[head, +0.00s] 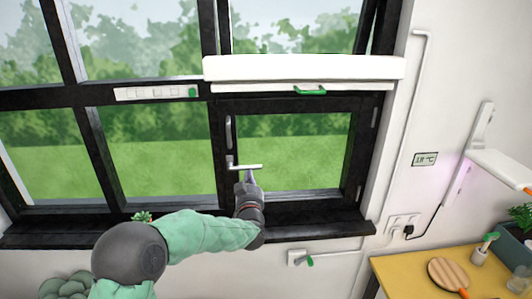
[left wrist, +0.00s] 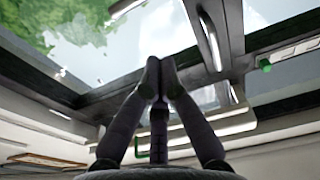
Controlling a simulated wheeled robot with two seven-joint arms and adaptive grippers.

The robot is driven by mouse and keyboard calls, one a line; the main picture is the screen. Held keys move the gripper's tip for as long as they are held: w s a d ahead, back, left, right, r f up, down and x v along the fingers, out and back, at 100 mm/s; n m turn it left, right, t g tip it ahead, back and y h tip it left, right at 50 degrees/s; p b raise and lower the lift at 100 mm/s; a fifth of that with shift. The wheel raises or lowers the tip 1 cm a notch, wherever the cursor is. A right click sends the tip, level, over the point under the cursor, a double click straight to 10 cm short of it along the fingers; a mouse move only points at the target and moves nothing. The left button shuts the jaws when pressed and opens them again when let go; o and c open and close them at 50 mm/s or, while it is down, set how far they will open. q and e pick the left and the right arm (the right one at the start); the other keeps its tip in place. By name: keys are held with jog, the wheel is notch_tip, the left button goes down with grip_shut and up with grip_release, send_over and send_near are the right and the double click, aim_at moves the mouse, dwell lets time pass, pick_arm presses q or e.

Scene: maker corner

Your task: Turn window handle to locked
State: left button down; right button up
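The window handle (head: 245,166) is a pale metal lever on the black frame of the small right-hand window. It lies horizontal, its free end pointing right from its mount. My left gripper (head: 249,177) is just below the lever, its fingertips close to or touching the underside; I cannot tell which. In the left wrist view the two fingers (left wrist: 159,64) come together at the tips, with nothing visible between them. My right gripper is not in view.
A vertical pull bar (head: 228,132) sits on the frame above the lever. A white blind box (head: 303,68) with a green tab (head: 310,90) hangs above. A small plant (head: 142,217) stands on the sill. A yellow table (head: 407,275) is at lower right.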

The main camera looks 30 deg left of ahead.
pick_arm(q)
jog(key=shift+w+r, duration=0.1)
jog(key=shift+r, duration=0.75)
jog(key=shift+a, duration=0.1)
jog(key=w+a+f+p, duration=0.2)
jog(key=w+a+p, duration=0.1)
jog(key=w, duration=0.4)
jog(key=shift+w+a+f, duration=0.3)
jog(key=shift+w+a, duration=0.1)
jog(key=shift+a, duration=0.4)
jog(key=shift+a, duration=0.1)
